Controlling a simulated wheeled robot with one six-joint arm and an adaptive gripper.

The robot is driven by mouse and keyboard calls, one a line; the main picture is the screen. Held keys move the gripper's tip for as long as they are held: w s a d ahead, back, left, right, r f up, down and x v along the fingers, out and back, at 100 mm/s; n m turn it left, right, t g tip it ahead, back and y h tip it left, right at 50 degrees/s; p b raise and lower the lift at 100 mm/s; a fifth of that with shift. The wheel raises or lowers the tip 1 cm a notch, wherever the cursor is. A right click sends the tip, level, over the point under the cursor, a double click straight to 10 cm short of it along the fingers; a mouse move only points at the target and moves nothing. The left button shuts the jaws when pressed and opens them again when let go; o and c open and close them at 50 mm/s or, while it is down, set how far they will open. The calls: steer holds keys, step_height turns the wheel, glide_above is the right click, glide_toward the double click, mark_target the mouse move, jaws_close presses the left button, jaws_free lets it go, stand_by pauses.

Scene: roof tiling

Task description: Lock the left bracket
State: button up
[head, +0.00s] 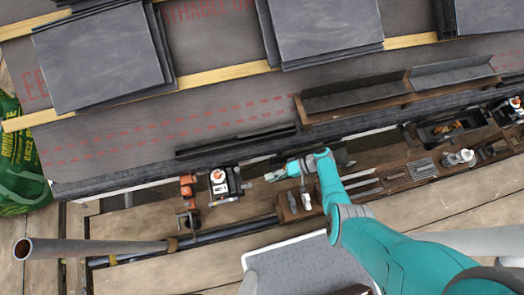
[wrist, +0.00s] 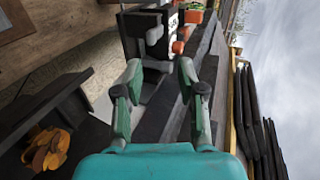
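A black bracket-like unit (head: 228,188) with a white and orange top stands left of centre in the head view; I take it to be the left bracket. In the wrist view a dark block with a grey lever-like piece (wrist: 154,36) stands ahead of the fingers, probably the same unit. My gripper (head: 274,175) points left towards it in the head view, with a small gap between. In the wrist view my gripper (wrist: 160,68) has its fingers spread, with nothing held between them. Whether the bracket is locked cannot be told.
Orange parts (head: 187,190) stand left of the unit. A wooden tool rack (head: 405,175) runs right, with a similar white-and-orange-topped unit (head: 516,104) at the far right. Slate stacks (head: 100,55) lie on the roof above. A grey pipe (head: 90,247) crosses lower left.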

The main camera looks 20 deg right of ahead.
steer(key=shift+v, duration=1.55)
steer(key=shift+s, duration=0.1)
